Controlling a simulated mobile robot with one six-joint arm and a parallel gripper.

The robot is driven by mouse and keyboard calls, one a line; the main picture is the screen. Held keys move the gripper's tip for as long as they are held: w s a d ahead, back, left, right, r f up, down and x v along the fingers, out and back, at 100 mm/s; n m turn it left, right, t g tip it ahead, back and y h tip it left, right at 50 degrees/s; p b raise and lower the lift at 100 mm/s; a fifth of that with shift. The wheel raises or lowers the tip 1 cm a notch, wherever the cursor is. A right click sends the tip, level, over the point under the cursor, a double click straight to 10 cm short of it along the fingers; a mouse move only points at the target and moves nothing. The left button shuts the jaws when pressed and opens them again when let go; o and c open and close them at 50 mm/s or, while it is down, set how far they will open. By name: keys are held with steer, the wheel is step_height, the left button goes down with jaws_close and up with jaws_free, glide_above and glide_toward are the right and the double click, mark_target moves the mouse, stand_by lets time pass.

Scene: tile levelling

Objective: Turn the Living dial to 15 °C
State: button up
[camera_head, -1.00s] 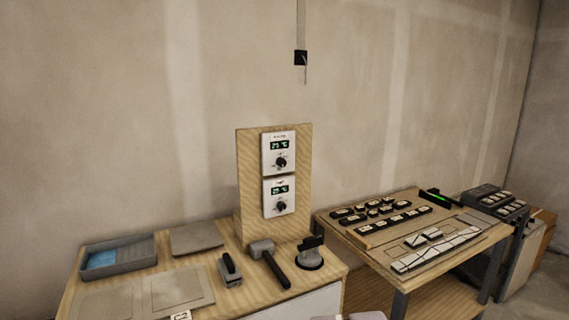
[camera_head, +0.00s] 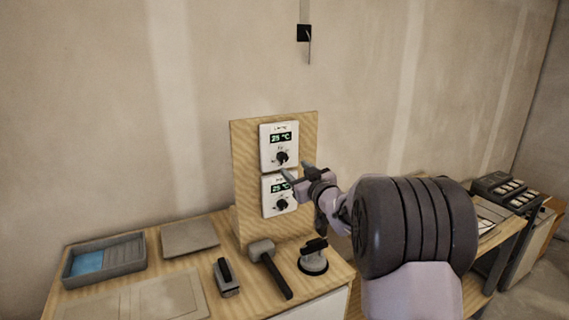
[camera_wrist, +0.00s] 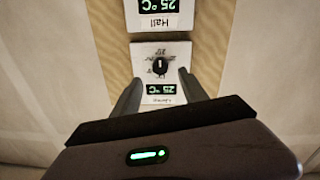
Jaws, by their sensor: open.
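The Living thermostat (camera_head: 265,148) is the upper of two white units on an upright wooden board, its display reading 25 °C. Its black dial (camera_head: 282,157) has a pale pointer mark. In the wrist view, which shows the units upside down, the Living dial (camera_wrist: 160,67) appears between my fingertips. My gripper (camera_head: 296,170) is open and empty, in front of the board, just right of and below the dial in the head view. I see no contact with the dial; the remaining distance is hard to tell.
The Hall thermostat (camera_head: 268,207), also reading 25 °C, is just below, partly behind my gripper. On the bench are a mallet (camera_head: 265,262), a suction cup (camera_head: 313,260), a small black-handled tool (camera_head: 227,278) and a grey tray (camera_head: 125,262). My arm hides much of the right-hand table.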

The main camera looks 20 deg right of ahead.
mark_target(284, 159)
steer(key=w, duration=0.7)
steer(key=shift+r, duration=0.1)
steer(key=shift+c, duration=0.2)
jaws_close()
